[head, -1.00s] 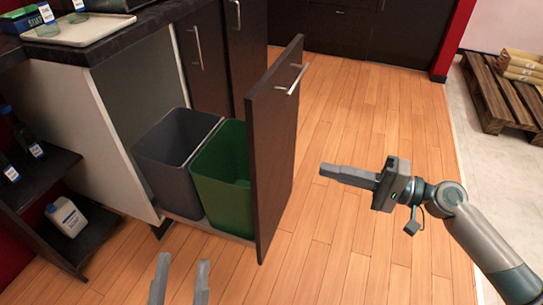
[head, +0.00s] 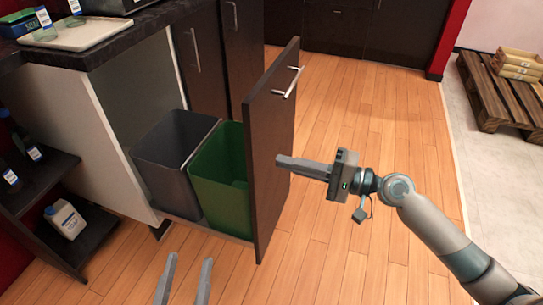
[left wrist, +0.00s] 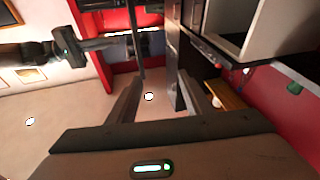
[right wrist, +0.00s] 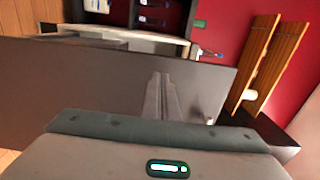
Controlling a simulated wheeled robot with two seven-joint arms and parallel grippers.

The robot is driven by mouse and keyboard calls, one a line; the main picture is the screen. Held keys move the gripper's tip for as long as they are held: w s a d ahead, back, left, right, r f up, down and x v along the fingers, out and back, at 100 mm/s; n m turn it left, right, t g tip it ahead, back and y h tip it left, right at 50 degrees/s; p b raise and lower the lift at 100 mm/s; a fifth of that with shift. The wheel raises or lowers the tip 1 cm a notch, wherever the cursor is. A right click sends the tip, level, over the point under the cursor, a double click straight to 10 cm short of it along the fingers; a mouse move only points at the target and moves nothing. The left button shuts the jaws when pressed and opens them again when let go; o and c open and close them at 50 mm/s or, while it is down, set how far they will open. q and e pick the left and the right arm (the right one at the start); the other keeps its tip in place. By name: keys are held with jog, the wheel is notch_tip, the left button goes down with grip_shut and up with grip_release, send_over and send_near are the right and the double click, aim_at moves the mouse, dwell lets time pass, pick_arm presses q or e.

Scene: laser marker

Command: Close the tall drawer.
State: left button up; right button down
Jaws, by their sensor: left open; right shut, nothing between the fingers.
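The tall drawer stands pulled out from the counter, its dark brown front (head: 272,150) upright with a metal bar handle (head: 292,82) near the top. Behind the front are a grey bin (head: 172,165) and a green bin (head: 222,185). My right gripper (head: 280,161) is shut and empty, its fingertips at or very near the outer face of the front, below the handle; contact is not certain. In the right wrist view the drawer front (right wrist: 80,95) fills much of the picture. My left gripper (head: 188,272) is open and empty at the bottom of the head view, apart from the drawer.
The counter (head: 120,35) with a tray (head: 80,33) is at upper left. A low dark shelf (head: 60,170) holding bottles stands at left. Wooden floor (head: 370,120) is clear right of the drawer. A pallet (head: 490,95) lies at far right.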

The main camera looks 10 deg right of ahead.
aim_at(257, 156)
pick_arm(q)
jog(key=shift+w+a+f+g+y, duration=0.15)
jog(key=shift+w+f+g, duration=0.1)
jog(key=shift+f+g, duration=0.25)
jog(key=shift+w+d+f+g+y, duration=0.1)
jog(key=shift+w+f+g+y, duration=0.15)
jog(key=shift+f, duration=0.45)
pick_arm(e)
jog(key=shift+x, duration=2.25)
pick_arm(q)
jog(key=shift+p, duration=0.3)
